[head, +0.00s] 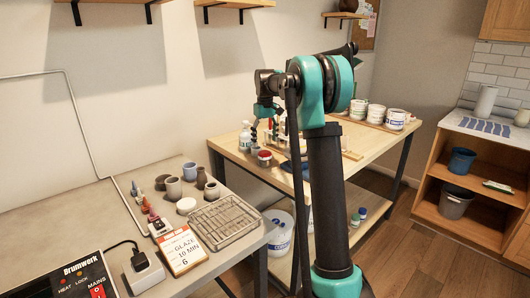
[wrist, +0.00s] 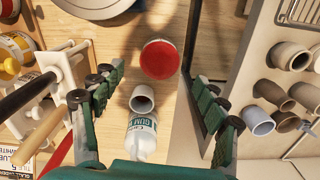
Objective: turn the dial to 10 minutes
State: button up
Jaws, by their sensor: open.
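The Brumwerk control box (head: 80,275) is cut off at the lower left of the head view; its HEAT and LOCK labels and red MAINS switch show, but no dial does. A card (head: 182,250) beside it reads "GLAZE 10 MIN 6". A round red-topped object with a pale rim (head: 264,157) stands on the wooden table; I cannot tell whether it is a dial. It also shows in the wrist view (wrist: 160,59). My gripper (wrist: 154,78) is open and empty, its fingers either side of the view, apart from the red top. It points down over the table (head: 265,110).
A grey cup (wrist: 142,98) and a white bottle (wrist: 142,135) show between my fingers. Several clay pots (wrist: 285,95) and a wire rack (head: 222,220) are on the grey bench (head: 75,220). White tubs (head: 376,113) stand at the table's far end.

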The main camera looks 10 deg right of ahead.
aim_at(265, 152)
notch_tip(265, 152, down, 6)
jog(key=shift+r, duration=0.1)
dwell(0.4)
jog(key=c, duration=1.2)
jog(key=shift+o, duration=0.2)
jog(key=shift+m, duration=0.4)
jog(key=m, duration=1.1)
jog(key=shift+a, duration=0.1)
jog(key=shift+m, duration=0.3)
